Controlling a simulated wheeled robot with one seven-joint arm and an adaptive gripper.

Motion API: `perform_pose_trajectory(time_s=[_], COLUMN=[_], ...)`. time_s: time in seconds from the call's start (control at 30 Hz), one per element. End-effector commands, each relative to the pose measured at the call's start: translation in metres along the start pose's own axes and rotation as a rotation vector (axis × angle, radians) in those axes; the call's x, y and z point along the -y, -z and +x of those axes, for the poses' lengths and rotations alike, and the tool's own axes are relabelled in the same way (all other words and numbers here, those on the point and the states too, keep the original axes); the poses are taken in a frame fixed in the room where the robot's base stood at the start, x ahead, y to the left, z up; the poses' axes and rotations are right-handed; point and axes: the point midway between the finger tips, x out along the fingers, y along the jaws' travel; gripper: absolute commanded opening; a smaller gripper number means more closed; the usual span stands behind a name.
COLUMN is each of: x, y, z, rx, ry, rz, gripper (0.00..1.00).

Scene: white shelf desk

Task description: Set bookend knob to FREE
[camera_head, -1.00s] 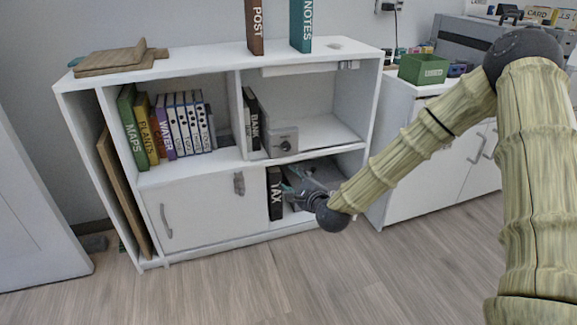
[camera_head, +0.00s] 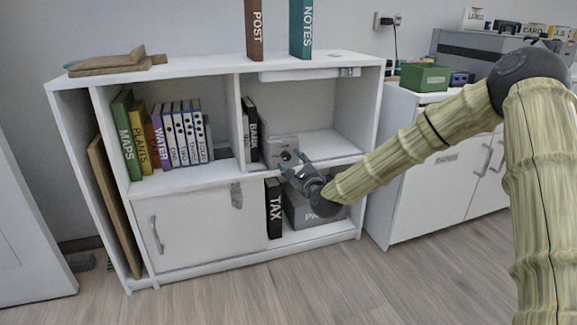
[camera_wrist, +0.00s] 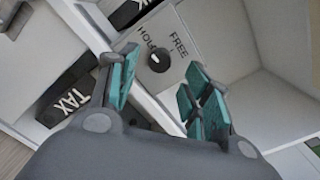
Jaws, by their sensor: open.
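The bookend (camera_head: 281,147) is a grey metal block in the upper right compartment, to the right of the BANK binder (camera_head: 251,135). Its dark round knob (camera_wrist: 160,59) shows in the wrist view with a white pointer mark. The plate beside it reads HOLD (camera_wrist: 147,42) and FREE (camera_wrist: 180,46); I cannot surely tell which word the mark faces. My gripper (camera_head: 295,165) is just in front of the bookend's lower right. In the wrist view its teal-padded fingers (camera_wrist: 160,92) are spread apart, with the knob beyond the gap between them. They hold nothing and appear clear of the knob.
The divider shelf's front edge (camera_wrist: 158,112) runs close below the fingers. The TAX binder (camera_head: 274,208) and a grey box (camera_head: 309,211) stand in the lower compartment. The upper compartment is free to the right of the bookend.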

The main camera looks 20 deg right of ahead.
Motion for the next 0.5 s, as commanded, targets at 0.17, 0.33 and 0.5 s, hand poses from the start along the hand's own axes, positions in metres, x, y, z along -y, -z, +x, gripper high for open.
perform_pose_trajectory(time_s=[0.17,0.33,0.5], x=[-0.002,-0.001,0.000], y=[0.002,0.001,0.000], z=[0.025,0.038,0.042], rx=[0.002,0.001,0.000], ry=[0.000,0.000,-0.001], rz=[-0.003,0.000,0.000], gripper=[0.49,0.49,0.49])
